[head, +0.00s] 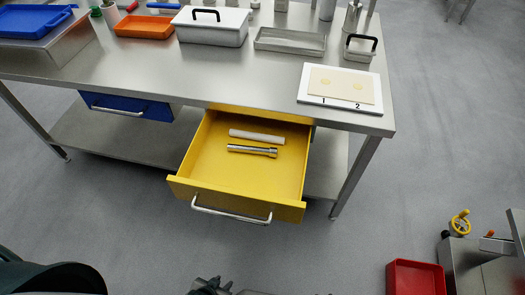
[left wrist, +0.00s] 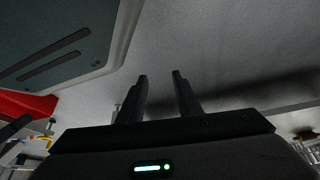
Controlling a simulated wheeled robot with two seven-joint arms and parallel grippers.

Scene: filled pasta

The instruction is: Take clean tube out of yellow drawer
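The yellow drawer (head: 236,178) is pulled open below the table top in the head view, with a silver bar handle on its front. Two tubes lie side by side in it. One is a plain pale tube (head: 257,136) towards the back; the other is a shiny metal tube (head: 252,151) just in front of it, with a wider right end. I cannot tell for sure which is the clean one. My left gripper (left wrist: 159,82) is open and empty in the left wrist view, its two dark fingers apart. Only dark parts of me show along the head view's bottom edge. My right gripper is not seen.
A closed blue drawer (head: 128,107) is left of the yellow one. A red bin (head: 415,278) stands lower right. Floor before the drawer is clear.

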